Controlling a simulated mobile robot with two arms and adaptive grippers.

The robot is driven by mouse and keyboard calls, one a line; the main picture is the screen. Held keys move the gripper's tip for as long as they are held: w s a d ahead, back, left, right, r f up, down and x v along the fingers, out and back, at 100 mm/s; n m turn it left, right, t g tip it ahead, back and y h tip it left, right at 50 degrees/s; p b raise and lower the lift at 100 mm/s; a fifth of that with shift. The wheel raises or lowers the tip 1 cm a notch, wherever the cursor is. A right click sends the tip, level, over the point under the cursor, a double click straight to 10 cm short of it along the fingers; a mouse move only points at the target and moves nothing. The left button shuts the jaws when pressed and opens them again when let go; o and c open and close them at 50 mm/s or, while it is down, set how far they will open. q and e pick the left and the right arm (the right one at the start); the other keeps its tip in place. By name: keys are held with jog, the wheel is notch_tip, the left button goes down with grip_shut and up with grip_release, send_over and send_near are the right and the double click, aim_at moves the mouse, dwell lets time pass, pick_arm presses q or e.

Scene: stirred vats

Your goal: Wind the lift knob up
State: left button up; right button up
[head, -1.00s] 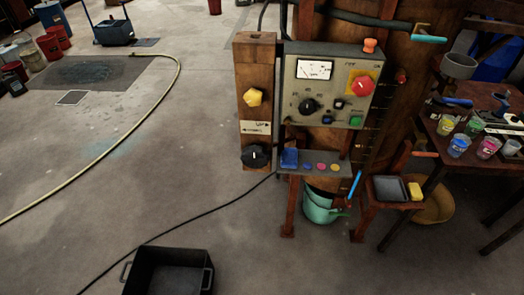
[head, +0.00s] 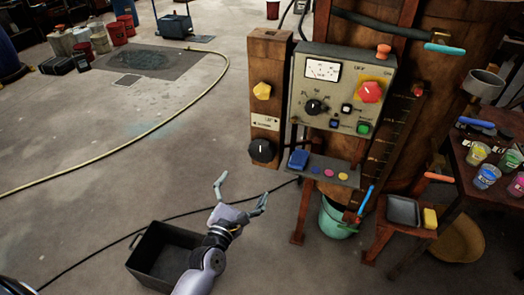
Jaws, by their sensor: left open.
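A round black knob (head: 262,151) with a white pointer line sits low on the upright wooden post (head: 267,103). A small white label (head: 264,123) with lettering and an arrow is just above it; the lettering is too small to read surely. A yellow faceted knob (head: 262,91) sits higher on the same post. A smaller black dial (head: 316,107) is on the grey control panel. My left gripper (head: 242,193) is open and empty, fingers apart, below and left of the black post knob and clear of it. My right gripper is out of the picture.
The control panel (head: 296,120) carries a meter and a red emergency button (head: 370,92). A narrow shelf (head: 345,178) with a blue block juts out below. A black bin (head: 137,262) stands on the floor under my left arm. Floor left of the post is open, crossed by a hose.

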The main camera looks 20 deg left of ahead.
aim_at(261, 153)
pick_arm(q)
jog(key=w, duration=0.9)
jog(key=w+p, duration=0.1)
jog(key=w, duration=0.4)
jog(key=shift+w+d, duration=0.25)
jog(key=shift+d, duration=0.05)
jog(key=shift+w, duration=0.6)
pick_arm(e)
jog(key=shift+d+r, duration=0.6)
pick_arm(q)
jog(key=c, duration=1.1)
jog(key=shift+c, duration=0.2)
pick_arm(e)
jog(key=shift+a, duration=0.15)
